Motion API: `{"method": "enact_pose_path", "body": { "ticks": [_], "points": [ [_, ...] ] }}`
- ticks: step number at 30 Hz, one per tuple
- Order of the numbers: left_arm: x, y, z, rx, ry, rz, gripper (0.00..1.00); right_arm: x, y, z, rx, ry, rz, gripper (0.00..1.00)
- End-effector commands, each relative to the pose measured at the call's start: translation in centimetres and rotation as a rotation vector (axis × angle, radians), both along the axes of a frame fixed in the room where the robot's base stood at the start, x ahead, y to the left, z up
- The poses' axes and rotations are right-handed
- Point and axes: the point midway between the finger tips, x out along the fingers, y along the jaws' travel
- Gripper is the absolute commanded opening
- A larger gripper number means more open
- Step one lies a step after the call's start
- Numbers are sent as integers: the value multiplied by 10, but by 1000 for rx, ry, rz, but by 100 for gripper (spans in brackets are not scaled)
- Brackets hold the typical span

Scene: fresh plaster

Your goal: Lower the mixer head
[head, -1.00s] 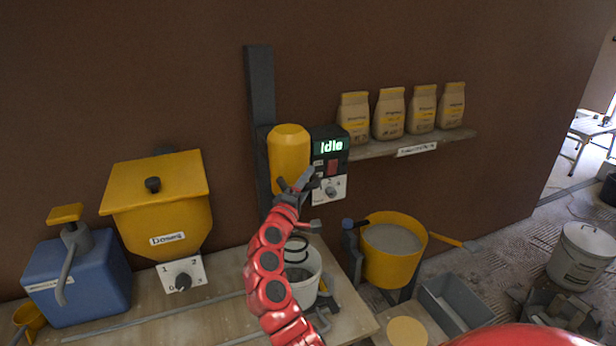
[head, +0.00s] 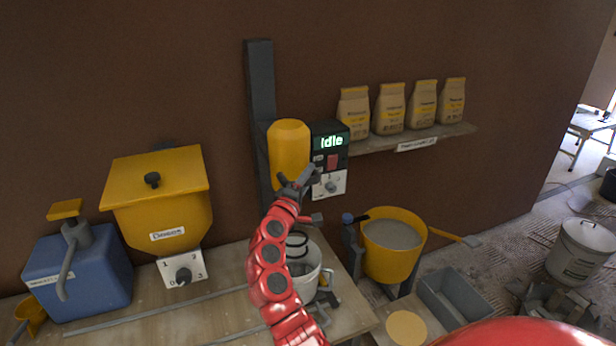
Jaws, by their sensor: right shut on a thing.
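The yellow mixer head (head: 289,150) is mounted on a dark upright column (head: 261,85) against the brown wall. It sits high, above a white bucket (head: 312,277) on the bench. A control box (head: 330,155) beside it has a green screen reading "Idle", a red button and a dial. My right gripper (head: 298,183) is at the lower front of the mixer head, shut, its dark fingers overlapping the head's lower edge and the dial panel. What lies between the fingers is hidden. My left gripper is not in view.
A yellow hopper (head: 163,215) with a dial and a blue pump container (head: 90,285) stand on the left. Several paper bags (head: 390,110) stand on a wall shelf (head: 430,138). A yellow tub (head: 390,262) and a grey bin (head: 448,297) are to the right.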

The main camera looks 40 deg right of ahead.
Motion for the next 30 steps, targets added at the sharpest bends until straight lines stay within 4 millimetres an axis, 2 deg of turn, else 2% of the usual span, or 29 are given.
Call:
{"method": "enact_pose_path", "body": {
  "ticks": [1,30],
  "points": [
    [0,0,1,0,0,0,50,0,0,7,-11,-9,0,0],
    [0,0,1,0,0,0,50,-1,0,13,-17,-17,2,0]
  ]
}}
